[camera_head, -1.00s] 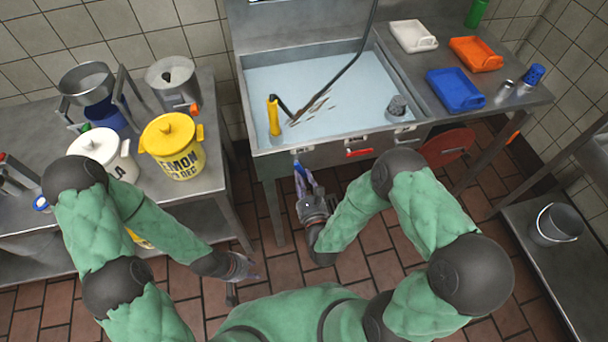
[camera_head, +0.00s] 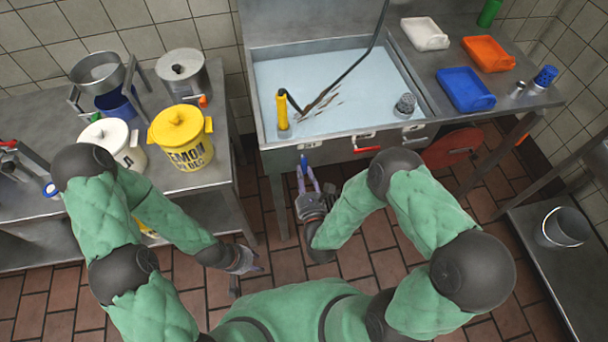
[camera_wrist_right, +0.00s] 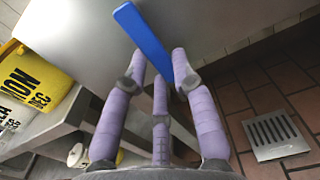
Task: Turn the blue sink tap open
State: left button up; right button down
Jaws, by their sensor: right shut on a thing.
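The blue tap handle (camera_head: 304,160) sits on the sink's front edge, left of a red handle. In the right wrist view the blue handle (camera_wrist_right: 146,42) is a long flat bar running down between my right gripper's purple fingers. My right gripper (camera_head: 307,178) is shut on the blue handle. It also shows in the right wrist view (camera_wrist_right: 160,85), with a fingertip on either side of the bar and a third finger below. My left gripper (camera_head: 252,267) hangs low over the floor, away from the sink; its finger opening is too small to tell.
The sink (camera_head: 345,85) holds pale water, a yellow-handled sprayer (camera_head: 282,110) and floating scraps. A red handle (camera_head: 367,149) is on its front. A table with a yellow pot (camera_head: 181,140) stands left. Blue (camera_head: 465,88), orange (camera_head: 488,53) and white (camera_head: 425,34) trays lie right.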

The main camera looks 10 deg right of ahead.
jog(key=c, duration=1)
grip_release()
jog(key=s, duration=0.7)
jog(key=shift+s, duration=0.25)
